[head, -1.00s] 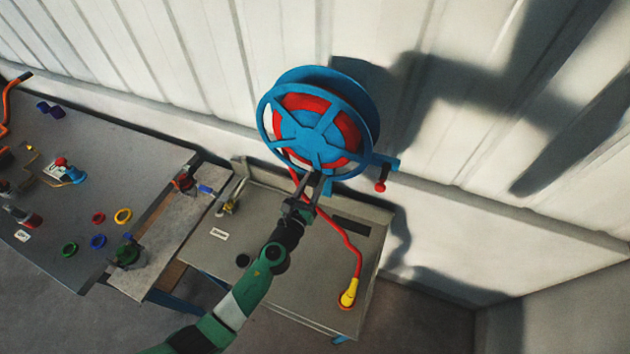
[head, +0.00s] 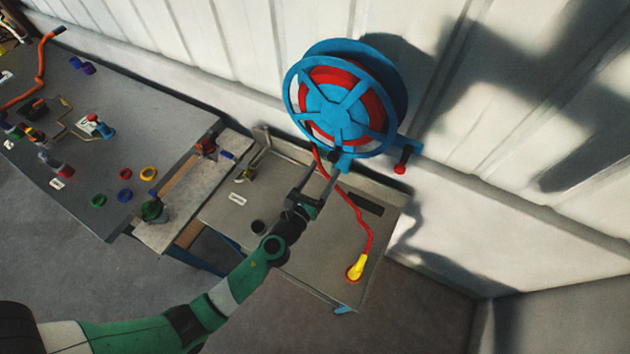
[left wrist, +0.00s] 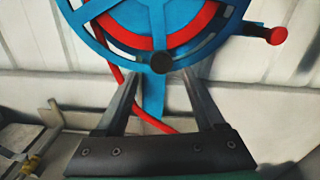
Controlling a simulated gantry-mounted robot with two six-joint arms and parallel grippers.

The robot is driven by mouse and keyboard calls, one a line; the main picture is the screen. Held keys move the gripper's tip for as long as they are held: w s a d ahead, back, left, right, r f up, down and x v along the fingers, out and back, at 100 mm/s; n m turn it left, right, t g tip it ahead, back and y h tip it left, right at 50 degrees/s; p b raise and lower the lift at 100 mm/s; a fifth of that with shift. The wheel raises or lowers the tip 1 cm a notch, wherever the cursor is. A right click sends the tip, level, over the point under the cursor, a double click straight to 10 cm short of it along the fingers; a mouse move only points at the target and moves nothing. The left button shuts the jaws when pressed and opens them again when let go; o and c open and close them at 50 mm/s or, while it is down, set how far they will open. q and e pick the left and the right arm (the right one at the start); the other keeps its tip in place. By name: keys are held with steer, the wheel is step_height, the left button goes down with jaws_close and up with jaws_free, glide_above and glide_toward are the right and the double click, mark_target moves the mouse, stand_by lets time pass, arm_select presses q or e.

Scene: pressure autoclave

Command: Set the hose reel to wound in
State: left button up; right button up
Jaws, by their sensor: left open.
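The hose reel (head: 337,108) is a blue spoked wheel in front of the white wall, with red hose wound inside. Red hose (head: 356,213) runs down from it across the grey table to a yellow nozzle (head: 356,267). A dark round knob (left wrist: 161,63) sits at the bottom of the reel's rim. A red-knobbed handle (head: 402,163) sticks out at the reel's lower right; it shows at the upper right in the left wrist view (left wrist: 277,36). My left gripper (head: 325,171) is open just below the reel. In the left wrist view its fingertips (left wrist: 161,76) lie either side of the dark knob, nothing visibly gripped. My right gripper is not in view.
The grey table (head: 290,262) under the reel has a dark slot and a small dark knob (head: 258,227). Another bench (head: 75,130) at the left holds coloured rings, valves and an orange hose. The wall is close behind the reel.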

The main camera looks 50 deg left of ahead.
arm_select(q)
steer(key=v, duration=0.5)
steer(key=shift+s, duration=0.1)
steer(key=shift+d+r, duration=0.1)
steer(key=shift+r, duration=0.05)
